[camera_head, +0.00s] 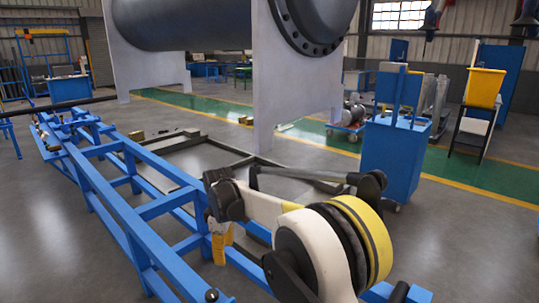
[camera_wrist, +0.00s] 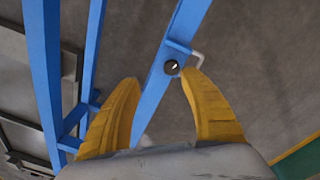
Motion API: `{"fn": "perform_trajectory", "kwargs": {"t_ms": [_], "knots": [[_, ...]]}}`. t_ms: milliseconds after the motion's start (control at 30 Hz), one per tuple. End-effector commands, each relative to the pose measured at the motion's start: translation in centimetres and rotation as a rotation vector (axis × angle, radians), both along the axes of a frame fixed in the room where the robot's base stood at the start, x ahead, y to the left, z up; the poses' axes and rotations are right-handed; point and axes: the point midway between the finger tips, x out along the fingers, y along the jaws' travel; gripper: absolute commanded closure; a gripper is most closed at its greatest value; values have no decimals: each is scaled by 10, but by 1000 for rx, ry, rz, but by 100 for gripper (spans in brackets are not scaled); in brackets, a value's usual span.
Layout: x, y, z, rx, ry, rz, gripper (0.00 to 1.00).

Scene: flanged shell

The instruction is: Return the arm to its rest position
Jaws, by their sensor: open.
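My gripper (camera_wrist: 158,77) shows in the wrist view as two yellow fingers spread apart, open and with nothing held between them. A blue beam with a small dark round fitting (camera_wrist: 171,67) lies beyond the fingertips; I cannot tell how far below. In the head view my gripper (camera_head: 222,246) is small and yellow, hanging pointing down beside the blue frame, partly hidden by my wrist. My arm is folded low in the foreground. The grey flanged shell (camera_head: 190,22) rests on pale upright plates at the top, apart from my gripper.
The long blue frame (camera_head: 160,205) runs along the left and beneath my arm. A blue cabinet (camera_head: 393,160) stands right of centre, behind my arm. A yellow bin (camera_head: 485,87) stands at the far right. The grey floor at the lower right is clear.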

Motion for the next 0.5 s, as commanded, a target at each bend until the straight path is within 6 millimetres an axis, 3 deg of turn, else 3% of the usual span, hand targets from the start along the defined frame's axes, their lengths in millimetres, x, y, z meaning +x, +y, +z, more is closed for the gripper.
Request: {"fn": "perform_trajectory", "kwargs": {"t_ms": [33,200,400,500], "knots": [[-4,-23,24,14,-19,-65,49],[-28,-96,90,71,-88,-298,49],[-81,-177,143,147,-168,-569,49],[-114,-213,158,187,-206,-701,49]]}}
